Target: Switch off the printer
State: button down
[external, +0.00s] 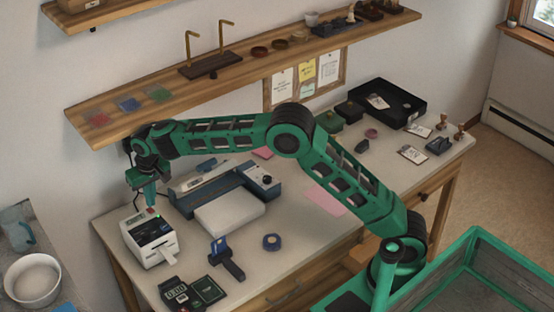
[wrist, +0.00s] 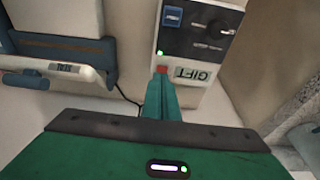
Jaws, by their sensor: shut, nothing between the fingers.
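The printer (external: 152,243) is a small white box with a dark top panel at the left end of the desk. A paper label sticks out of its front. In the wrist view the printer (wrist: 205,35) shows a display reading "GIFT", upside down. A lit green light (wrist: 160,52) and a red button (wrist: 162,69) sit beside the display. My gripper (external: 151,205) points down over the back of the printer. Its shut, empty fingertips (wrist: 163,77) are right at the red button and partly cover it. I cannot tell whether they touch or press it.
A blue-grey machine (external: 225,190) with a white tray stands right of the printer. A blue-handled tool (external: 226,256), a tape roll (external: 271,242) and a dark device with a numeric display (external: 176,292) lie nearby. A wooden shelf (external: 150,102) runs above.

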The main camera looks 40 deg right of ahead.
jog(key=shift+x, duration=0.8)
jog(key=shift+s+f+t, duration=0.2)
jog(key=shift+f+t, duration=0.05)
jog(key=shift+t, duration=0.05)
jog(key=shift+f, duration=0.1)
jog(key=shift+s+a+f, duration=0.1)
jog(key=shift+s, duration=0.65)
jog(key=s+r, duration=0.5)
jog(key=r, duration=0.3)
jog(key=shift+s, duration=0.15)
